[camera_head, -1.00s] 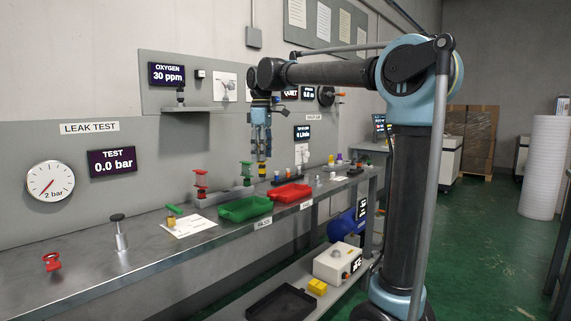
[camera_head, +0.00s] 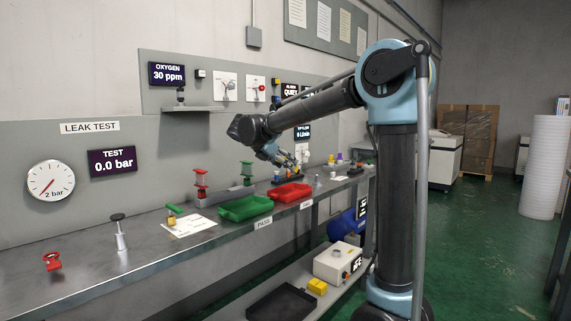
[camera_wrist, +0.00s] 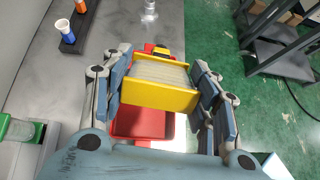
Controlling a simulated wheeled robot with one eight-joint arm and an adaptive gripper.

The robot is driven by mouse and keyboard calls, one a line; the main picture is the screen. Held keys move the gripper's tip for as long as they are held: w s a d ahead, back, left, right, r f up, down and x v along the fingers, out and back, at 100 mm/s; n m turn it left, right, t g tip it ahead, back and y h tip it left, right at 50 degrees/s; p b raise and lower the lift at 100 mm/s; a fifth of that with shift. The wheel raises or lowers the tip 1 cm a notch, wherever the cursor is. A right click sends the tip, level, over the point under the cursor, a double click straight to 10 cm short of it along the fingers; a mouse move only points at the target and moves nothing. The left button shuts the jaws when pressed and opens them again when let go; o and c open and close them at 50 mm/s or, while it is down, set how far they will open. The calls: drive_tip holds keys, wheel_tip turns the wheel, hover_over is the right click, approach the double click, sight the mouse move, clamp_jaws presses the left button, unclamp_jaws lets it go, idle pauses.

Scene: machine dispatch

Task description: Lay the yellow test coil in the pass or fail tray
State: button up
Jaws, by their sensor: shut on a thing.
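The yellow test coil (camera_wrist: 155,80) has yellow end flanges and a pale winding. My gripper (camera_wrist: 158,85) is shut on it, with one finger on each side. In the head view my gripper (camera_head: 290,163) is tilted above and behind the red tray; the coil is too small there to make out clearly. The red fail tray (camera_head: 292,192) is on the bench, and its red floor (camera_wrist: 142,124) shows below the coil in the wrist view, partly hidden by it. The green pass tray (camera_head: 246,208) lies to the left of the red one and looks empty.
A dark block with a blue cup (camera_wrist: 65,29) lies near the wall. A metal fitting (camera_wrist: 150,10) stands beyond the red tray. The bench front (camera_head: 150,260) has clear room.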

drive_tip(key=shift+w+d+r+n+t, duration=0.1)
drive_tip(key=shift+w+r+n+t, duration=0.1)
drive_tip(key=shift+w+n+t, duration=0.45)
drive_tip(key=shift+s+f, duration=0.15)
drive_tip(key=shift+f, duration=1.95)
drive_tip(key=shift+s+f, duration=0.1)
drive_tip(key=shift+f, duration=1.95)
drive_tip(key=o, duration=1.3)
drive_tip(key=shift+v, duration=4)
